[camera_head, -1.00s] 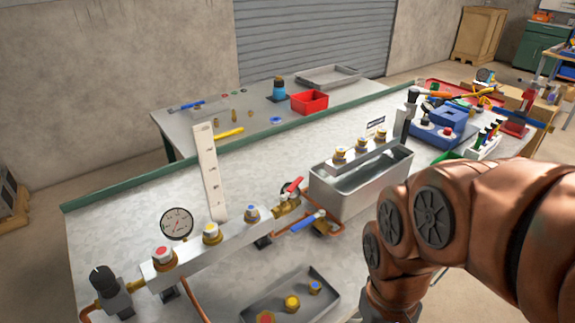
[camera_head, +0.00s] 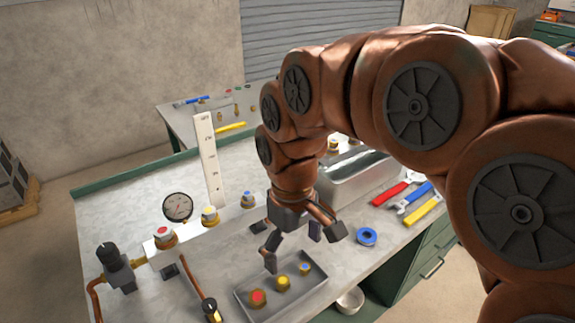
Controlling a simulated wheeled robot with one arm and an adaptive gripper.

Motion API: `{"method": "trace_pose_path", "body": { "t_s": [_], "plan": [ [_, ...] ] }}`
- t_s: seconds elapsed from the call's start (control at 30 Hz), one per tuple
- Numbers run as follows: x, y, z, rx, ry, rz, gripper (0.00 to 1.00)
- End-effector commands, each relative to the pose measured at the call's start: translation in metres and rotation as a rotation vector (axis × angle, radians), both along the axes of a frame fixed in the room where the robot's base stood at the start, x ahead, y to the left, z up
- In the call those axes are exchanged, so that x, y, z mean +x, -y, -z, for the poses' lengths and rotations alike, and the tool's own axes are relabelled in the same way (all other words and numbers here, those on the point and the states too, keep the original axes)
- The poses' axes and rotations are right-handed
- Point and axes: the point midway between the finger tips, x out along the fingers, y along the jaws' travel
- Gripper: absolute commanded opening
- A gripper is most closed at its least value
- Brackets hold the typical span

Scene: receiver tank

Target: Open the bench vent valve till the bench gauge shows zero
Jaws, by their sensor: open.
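The dial is too small to read. My gripper (camera_head: 296,252) hangs pointing down with its fingers spread, open and empty, above the area behind the small parts tray. The manifold (camera_head: 190,236) carries red, yellow and blue capped fittings. Its right end is hidden behind my gripper and wrist, and no lever valve there shows clearly. I cannot tell which part is the vent valve.
A grey tray (camera_head: 247,290) with capped fittings lies just below my gripper. A black-knobbed regulator (camera_head: 112,262) stands at the left. An upright white scale (camera_head: 208,160) is behind the manifold. A metal tank (camera_head: 365,178), wrenches (camera_head: 405,203) and blue tape (camera_head: 367,236) are to the right.

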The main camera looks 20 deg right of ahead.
Motion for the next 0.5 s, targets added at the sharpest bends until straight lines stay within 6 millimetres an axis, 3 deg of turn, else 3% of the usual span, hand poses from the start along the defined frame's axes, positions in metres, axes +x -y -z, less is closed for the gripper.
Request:
{"method": "trace_pose_path", "body": {
  "t_s": [0.1,0.5],
  "plan": [
    [0.041,0.003,-0.017,0.013,0.021,-0.069,0.99],
    [0.161,0.036,-0.049,0.036,0.075,-0.229,0.99]
  ]
}}
